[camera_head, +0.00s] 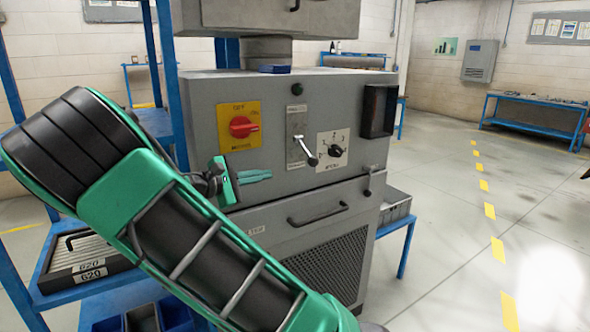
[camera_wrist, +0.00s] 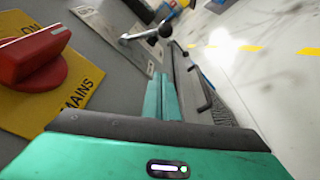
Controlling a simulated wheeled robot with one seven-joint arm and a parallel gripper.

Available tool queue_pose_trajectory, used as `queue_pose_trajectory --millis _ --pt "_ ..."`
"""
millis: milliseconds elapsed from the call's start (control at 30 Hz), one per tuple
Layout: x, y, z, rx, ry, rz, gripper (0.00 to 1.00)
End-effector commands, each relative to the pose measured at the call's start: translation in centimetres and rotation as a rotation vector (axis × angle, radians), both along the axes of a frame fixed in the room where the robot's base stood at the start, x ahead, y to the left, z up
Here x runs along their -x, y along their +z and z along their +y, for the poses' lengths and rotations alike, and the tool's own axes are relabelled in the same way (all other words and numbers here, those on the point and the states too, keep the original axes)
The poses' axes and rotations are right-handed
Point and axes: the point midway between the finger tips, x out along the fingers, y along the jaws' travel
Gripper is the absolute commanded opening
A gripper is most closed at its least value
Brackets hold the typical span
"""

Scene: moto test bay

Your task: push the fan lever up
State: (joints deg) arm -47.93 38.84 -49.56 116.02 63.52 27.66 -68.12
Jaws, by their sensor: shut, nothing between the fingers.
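The fan lever (camera_head: 305,150) sits on a pale plate on the front of the grey cabinet. It is a metal rod with a dark ball knob at its end, and it slants down to the right. In the wrist view the lever (camera_wrist: 140,36) shows near the top, beyond my fingers. My gripper (camera_head: 270,175) is shut and empty, its green fingers pointing right. The fingertips are left of the lever's knob and slightly lower, apart from it in the picture. The wrist view also shows the shut fingers (camera_wrist: 160,80).
A red mains knob on a yellow plate (camera_head: 239,126) is left of the lever. A black rotary selector (camera_head: 338,151) is right of it, with a dark box (camera_head: 379,110) beyond. A drawer handle (camera_head: 318,214) juts out below. Open floor lies to the right.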

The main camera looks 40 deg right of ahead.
Motion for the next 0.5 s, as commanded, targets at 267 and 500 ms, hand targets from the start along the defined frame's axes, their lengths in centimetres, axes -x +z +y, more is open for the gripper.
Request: queue_pose_trajectory --millis 267,500 --pt "0.1 -0.1 -0.3 -0.003 -0.001 -0.001 0.0" --pt "0.3 -0.5 -3.0 -0.003 -0.004 0.0 0.0"
